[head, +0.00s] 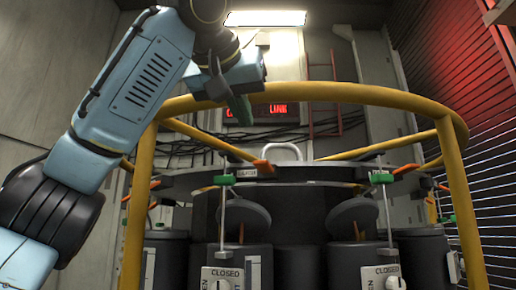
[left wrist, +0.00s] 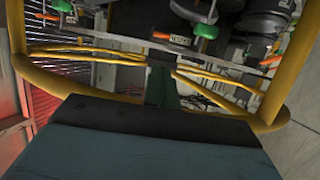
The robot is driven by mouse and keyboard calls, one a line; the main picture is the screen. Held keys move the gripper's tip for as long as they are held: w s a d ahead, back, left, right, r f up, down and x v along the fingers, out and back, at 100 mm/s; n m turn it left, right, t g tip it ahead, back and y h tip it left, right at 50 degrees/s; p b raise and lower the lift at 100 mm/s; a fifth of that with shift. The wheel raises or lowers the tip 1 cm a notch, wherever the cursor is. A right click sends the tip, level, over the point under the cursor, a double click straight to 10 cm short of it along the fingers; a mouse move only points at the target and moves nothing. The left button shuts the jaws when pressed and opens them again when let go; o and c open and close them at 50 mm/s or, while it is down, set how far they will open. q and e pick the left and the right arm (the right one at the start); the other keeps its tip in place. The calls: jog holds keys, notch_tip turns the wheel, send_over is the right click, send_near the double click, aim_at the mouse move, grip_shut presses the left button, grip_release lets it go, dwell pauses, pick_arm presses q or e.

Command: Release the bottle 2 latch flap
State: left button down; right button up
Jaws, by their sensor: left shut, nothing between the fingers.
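My left gripper (head: 240,108) is shut and empty, high at the yellow rail, above and left of the nearer orange latch flap (head: 264,166). Its dark green fingers (left wrist: 160,86) also show in the left wrist view, apart from the flaps. A second orange flap (head: 405,170) is on the right of the rack. Orange flaps also show in the left wrist view, one near the top (left wrist: 161,36) and one at the right (left wrist: 271,60). The labels beside them are too small to read, so I cannot tell which flap belongs to bottle 2. My right gripper is out of view.
A yellow rail (head: 310,92) rings the dark rack and its uprights. Green-clamped rods (head: 223,181) stand before dark bottles (head: 363,262) with round lids. A slatted wall (head: 462,120) is at right.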

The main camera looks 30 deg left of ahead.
aim_at(264, 167)
pick_arm(q)
jog(key=shift+w, duration=0.15)
jog(key=p+x, duration=0.3)
jog(key=x, duration=0.7)
dwell(0.4)
